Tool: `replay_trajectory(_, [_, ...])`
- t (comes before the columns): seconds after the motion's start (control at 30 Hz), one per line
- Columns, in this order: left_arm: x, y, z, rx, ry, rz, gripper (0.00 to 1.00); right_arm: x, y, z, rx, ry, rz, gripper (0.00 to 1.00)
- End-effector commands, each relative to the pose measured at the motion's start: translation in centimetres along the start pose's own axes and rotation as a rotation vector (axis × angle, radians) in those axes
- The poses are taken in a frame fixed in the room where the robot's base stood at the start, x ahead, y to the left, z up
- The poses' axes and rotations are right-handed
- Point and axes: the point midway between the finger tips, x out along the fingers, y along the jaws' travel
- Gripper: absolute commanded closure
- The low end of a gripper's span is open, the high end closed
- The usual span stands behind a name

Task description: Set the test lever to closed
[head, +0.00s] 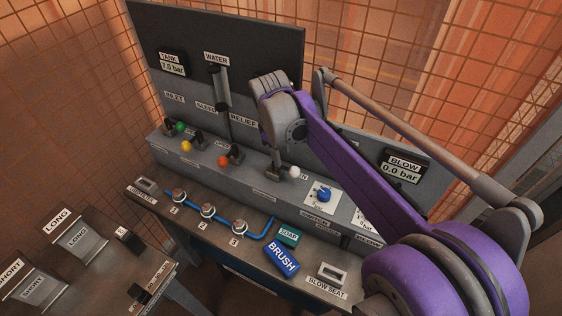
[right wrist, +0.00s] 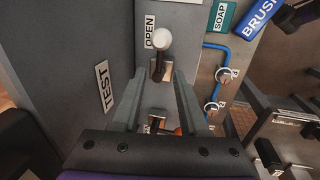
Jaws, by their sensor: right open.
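The test lever, with a white ball knob, shows in the right wrist view (right wrist: 163,39) and in the head view (head: 294,172). Its knob leans to the side of the OPEN label (right wrist: 150,32); no closed label is readable. The TEST label (right wrist: 105,88) is on the panel to the left in the wrist view. My right gripper (right wrist: 160,78) is open and empty, its two fingers reaching toward the lever's base, with the knob beyond the fingertips. In the head view my purple arm hides part of the panel above the lever. My left gripper is out of view.
Valves with green, yellow and orange knobs (head: 223,160) stand left of the lever. A blue selector knob (head: 323,195) sits to its right. In front are blue tubing with fittings (head: 208,211), a SOAP block (head: 289,236) and a BRUSH block (head: 282,259).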

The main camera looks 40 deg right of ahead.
Motion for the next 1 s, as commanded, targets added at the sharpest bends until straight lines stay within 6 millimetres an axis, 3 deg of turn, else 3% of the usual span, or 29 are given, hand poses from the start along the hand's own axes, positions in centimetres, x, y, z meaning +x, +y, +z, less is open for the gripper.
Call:
replay_trajectory(0.1, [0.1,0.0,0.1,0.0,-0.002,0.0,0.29,2.2,0.0,0.0,0.0,0.0,0.0,0.57])
replay_trajectory(0.3, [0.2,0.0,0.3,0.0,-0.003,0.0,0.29,4.5,0.0,-0.1,0.001,0.001,0.0,0.57])
replay_trajectory(0.67, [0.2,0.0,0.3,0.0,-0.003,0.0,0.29,5.0,0.0,0.0,0.001,0.001,0.0,0.57])
replay_trajectory(0.9, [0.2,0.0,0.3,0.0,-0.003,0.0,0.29,4.9,0.0,0.0,0.001,0.001,0.0,0.98])
replay_trajectory(1.0, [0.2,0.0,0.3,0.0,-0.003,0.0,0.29,4.9,0.0,0.0,0.001,0.001,0.0,1.0])
